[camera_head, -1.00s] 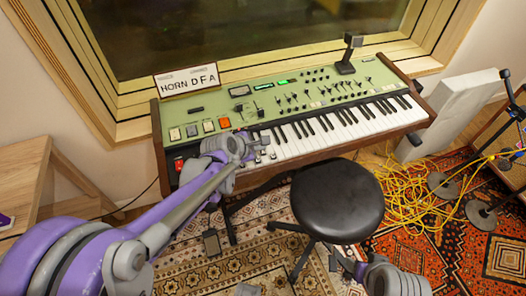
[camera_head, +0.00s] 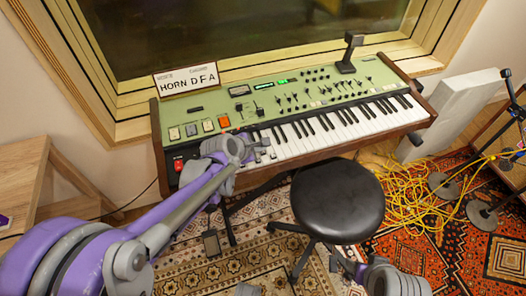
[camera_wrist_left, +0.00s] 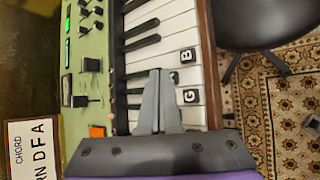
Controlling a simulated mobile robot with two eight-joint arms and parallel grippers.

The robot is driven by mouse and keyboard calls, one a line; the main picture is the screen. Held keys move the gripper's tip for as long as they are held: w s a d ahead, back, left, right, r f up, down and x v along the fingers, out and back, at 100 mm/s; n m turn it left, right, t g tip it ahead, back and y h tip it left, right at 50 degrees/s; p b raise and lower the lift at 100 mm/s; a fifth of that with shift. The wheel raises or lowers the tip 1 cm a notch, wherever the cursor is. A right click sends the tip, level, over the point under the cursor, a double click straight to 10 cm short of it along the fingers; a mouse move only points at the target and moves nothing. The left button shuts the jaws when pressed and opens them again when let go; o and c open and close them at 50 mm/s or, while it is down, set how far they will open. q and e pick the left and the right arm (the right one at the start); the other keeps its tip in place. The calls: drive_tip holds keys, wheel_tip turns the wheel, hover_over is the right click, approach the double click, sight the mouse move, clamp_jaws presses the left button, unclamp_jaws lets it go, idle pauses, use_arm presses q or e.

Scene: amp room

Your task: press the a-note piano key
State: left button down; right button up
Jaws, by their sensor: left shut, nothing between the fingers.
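The green keyboard (camera_head: 285,98) stands under the window with its white and black keys facing me. In the left wrist view, white keys carry black labels: a B label (camera_wrist_left: 188,56) and a G label (camera_wrist_left: 190,96). The white key between them is the A key (camera_wrist_left: 194,76); its label is mostly hidden by my finger, with only a dark edge showing. My left gripper (camera_wrist_left: 159,72) is shut and empty, its tips over the keys near the A key. I cannot tell whether they touch it. My right gripper (camera_head: 347,266) is low beside the stool, its jaws unclear.
A round black stool (camera_head: 337,200) stands in front of the keyboard. A chord sign reading D F A (camera_head: 187,80) sits on its back left. Yellow cables (camera_head: 415,195) lie on the rug at right. A wooden table (camera_head: 65,175) is at left.

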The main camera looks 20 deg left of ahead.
sight(260, 155)
use_arm(q)
drive_tip(key=shift+f+b, duration=0.5)
drive_tip(key=shift+f, duration=0.15)
idle(0.7)
drive_tip(key=shift+r, duration=0.1)
drive_tip(key=shift+r+p, duration=0.8)
drive_tip(key=shift+r, duration=0.2)
wheel_tip(260, 155, up, 5)
drive_tip(key=p, duration=0.3)
drive_tip(key=shift+p, duration=0.35)
idle(0.5)
